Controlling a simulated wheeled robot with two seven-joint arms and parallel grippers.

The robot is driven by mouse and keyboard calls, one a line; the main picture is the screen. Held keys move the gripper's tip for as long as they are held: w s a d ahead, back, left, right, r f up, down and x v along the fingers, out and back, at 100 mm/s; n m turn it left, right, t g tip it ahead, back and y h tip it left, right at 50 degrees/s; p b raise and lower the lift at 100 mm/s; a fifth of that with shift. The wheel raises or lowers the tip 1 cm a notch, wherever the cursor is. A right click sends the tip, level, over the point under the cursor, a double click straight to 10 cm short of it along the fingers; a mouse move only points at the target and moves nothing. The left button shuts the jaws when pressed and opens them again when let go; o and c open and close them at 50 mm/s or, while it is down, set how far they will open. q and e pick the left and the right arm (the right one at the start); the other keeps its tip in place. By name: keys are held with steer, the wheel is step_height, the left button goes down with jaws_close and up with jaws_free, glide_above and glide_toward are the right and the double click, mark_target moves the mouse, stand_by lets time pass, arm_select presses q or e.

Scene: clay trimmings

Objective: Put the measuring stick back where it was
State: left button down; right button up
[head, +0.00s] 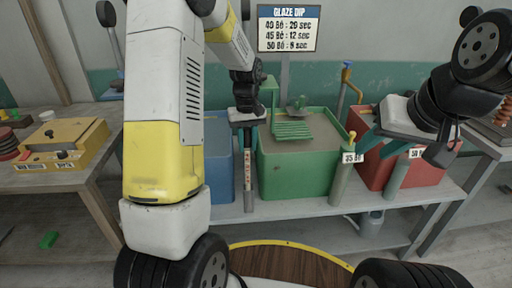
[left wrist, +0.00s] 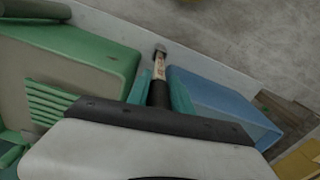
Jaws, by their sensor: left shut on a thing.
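The measuring stick (head: 248,178) is a slim dark rod with a pale marked label. It hangs roughly upright in front of the gap between the blue tub (head: 220,160) and the green tub (head: 290,178). My left gripper (head: 247,124) is shut on its upper end. In the left wrist view the stick (left wrist: 159,68) runs out between the teal fingers, its pale, grey-tipped end pointing away. I cannot tell whether its lower end touches the bench. My right gripper (head: 389,143) is over the red tub (head: 371,165) at the right; its fingers look apart and empty.
Labelled grey-green cylinders (head: 342,178) stand before the green and red tubs. A green slatted rack (head: 292,130) sits on the green tub. A glaze-dip sign (head: 289,28) and a tap (head: 346,78) stand behind. A yellow box (head: 62,143) is on the left table.

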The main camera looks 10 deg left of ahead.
mark_target(248, 156)
arm_select(q)
steer(key=shift+f, duration=2.55)
steer(key=c, duration=1.1)
jaws_free()
steer(key=shift+f, duration=0.15)
steer(key=shift+c, duration=0.2)
step_height(248, 156, up, 12)
steer(key=shift+f, duration=0.1)
steer(key=s+r+m+t+h, duration=0.1)
steer(key=s+r+m+t, duration=0.2)
steer(key=s+r, duration=0.85)
steer(key=s+d+m+t+h, duration=0.1)
steer(key=s+m+t, duration=0.1)
steer(key=s, duration=1)
steer(key=shift+d+r+m+t, duration=0.3)
steer(key=shift+d+r+t, duration=0.1)
steer(key=shift+t, duration=0.2)
